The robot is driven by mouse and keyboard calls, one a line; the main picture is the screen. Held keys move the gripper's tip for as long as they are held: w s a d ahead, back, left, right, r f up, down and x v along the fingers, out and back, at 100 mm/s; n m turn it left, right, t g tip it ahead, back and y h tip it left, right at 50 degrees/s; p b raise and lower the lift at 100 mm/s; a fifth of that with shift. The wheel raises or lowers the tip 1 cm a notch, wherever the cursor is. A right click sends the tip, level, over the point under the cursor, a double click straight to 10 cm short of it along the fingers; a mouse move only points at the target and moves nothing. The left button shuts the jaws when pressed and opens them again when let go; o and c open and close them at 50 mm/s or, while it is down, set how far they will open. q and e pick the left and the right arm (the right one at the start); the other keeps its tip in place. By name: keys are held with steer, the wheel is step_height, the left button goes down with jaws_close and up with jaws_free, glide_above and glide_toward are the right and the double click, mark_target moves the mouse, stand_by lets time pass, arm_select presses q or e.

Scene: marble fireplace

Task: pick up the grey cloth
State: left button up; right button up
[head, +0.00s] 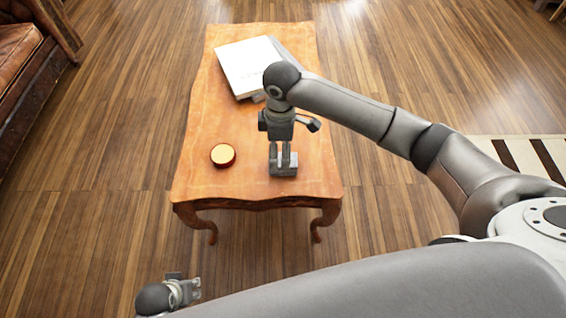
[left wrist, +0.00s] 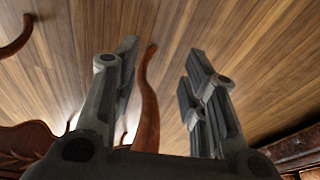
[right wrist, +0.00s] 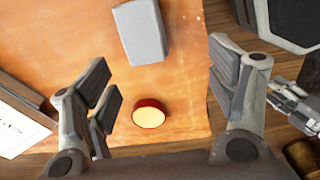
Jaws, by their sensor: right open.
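The grey cloth (head: 291,169) looks like a small folded grey block on the near right part of the wooden table. It shows whole at the top of the right wrist view (right wrist: 139,32), ahead of the fingertips. My right gripper (head: 283,158) is over the table and in front of part of the cloth in the head view. Its fingers (right wrist: 160,70) are spread apart with nothing between them; I cannot tell whether they touch the cloth. My left gripper (head: 190,286) is low, off the table's near left side. Its fingers (left wrist: 160,70) are wide apart and empty.
The wooden table (head: 230,185) also bears a round red-rimmed tin (head: 223,155), left of the cloth, and a white book (head: 246,66) at the far end. A brown leather sofa (head: 20,60) stands at left. Wood floor surrounds the table.

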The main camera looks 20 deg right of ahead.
mark_target(294, 165)
steer(key=shift+w+d+r, duration=0.3)
steer(key=shift+w+d, duration=0.3)
steer(key=shift+d, duration=0.1)
step_height(294, 165, down, 5)
steer(key=shift+b, duration=0.75)
steer(key=shift+w+f, duration=0.1)
steer(key=shift+f, duration=0.45)
arm_select(q)
steer(key=w+b+v, duration=0.2)
steer(key=v, duration=0.8)
steer(key=shift+r+t, duration=0.4)
steer(key=shift+r, duration=0.3)
arm_select(e)
steer(key=shift+w+d+f, duration=0.1)
steer(key=shift+w+f, duration=0.05)
steer(key=shift+f, duration=0.95)
steer(key=shift+w+f, duration=0.1)
steer(key=shift+f, duration=1)
arm_select(q)
steer(key=shift+w, duration=0.1)
arm_select(e)
steer(key=c, duration=1.1)
steer(key=shift+o, duration=0.2)
steer(key=shift+r, duration=0.15)
